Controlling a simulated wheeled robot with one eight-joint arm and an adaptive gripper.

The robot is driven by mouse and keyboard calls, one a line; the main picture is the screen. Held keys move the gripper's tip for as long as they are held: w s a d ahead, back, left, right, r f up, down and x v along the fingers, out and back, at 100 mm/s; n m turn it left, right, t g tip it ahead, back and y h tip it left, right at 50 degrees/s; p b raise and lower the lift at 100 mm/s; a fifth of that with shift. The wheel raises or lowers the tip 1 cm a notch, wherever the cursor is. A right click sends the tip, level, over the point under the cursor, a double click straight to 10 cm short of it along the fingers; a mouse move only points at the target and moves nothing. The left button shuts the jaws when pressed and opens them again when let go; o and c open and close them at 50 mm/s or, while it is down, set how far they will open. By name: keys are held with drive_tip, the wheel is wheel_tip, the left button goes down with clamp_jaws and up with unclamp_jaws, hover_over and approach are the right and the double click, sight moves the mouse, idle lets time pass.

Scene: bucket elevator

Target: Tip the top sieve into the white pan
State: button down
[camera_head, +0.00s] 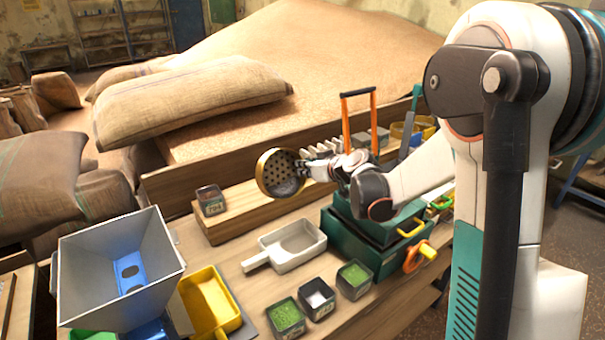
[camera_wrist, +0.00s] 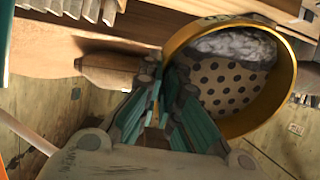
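The top sieve (camera_head: 262,180) is a round brass-rimmed sieve with a plate of round holes. My gripper (camera_head: 308,168) is shut on its rim and holds it up in the air, steeply tilted, its perforated plate facing the head camera. In the wrist view, the rim of the sieve (camera_wrist: 291,90) meets my gripper's fingertips (camera_wrist: 168,82), and grey fluffy or clumpy matter lies inside against the upper side. The white pan (camera_head: 290,262), a rectangular scoop with a handle to the left, lies on the table below the sieve, apart from it. Its visible inside looks empty.
Small square tubs (camera_head: 287,318) with green and pale contents stand in front of the pan. A dark green case (camera_head: 352,232) stands right of it. A grey hopper (camera_head: 85,275) and yellow tray (camera_head: 222,325) are at left. A small dark box (camera_head: 211,200) sits on a wooden ledge behind.

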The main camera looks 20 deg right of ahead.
sight(291, 154)
drive_tip(key=shift+w+a+g+p, duration=0.2)
drive_tip(key=shift+w+g+p, duration=0.2)
drive_tip(key=shift+g+p, duration=0.2)
drive_tip(key=g, duration=0.1)
drive_tip(key=w+f+g+h+p, duration=0.1)
drive_tip(key=p, duration=0.1)
drive_tip(key=shift+w+a+f+g, duration=0.15)
drive_tip(key=shift+w+a+g, duration=0.1)
drive_tip(key=shift+g, duration=0.15)
drive_tip(key=w+g+h+p, duration=0.1)
drive_tip(key=g, duration=0.1)
drive_tip(key=w+a+g+h+p, duration=0.1)
drive_tip(key=w+g+p, duration=0.2)
drive_tip(key=g+p, duration=0.1)
drive_tip(key=g, duration=0.1)
drive_tip(key=shift+w+a+h, duration=0.2)
drive_tip(key=shift+h, duration=0.2)
drive_tip(key=shift+f+g, duration=0.3)
drive_tip(key=shift+g, duration=0.3)
drive_tip(key=shift+s+r+p, duration=0.1)
drive_tip(key=shift+r+p, duration=0.15)
drive_tip(key=shift+p, duration=0.1)
drive_tip(key=shift+r+p, duration=0.75)
drive_tip(key=shift+r, duration=0.55)
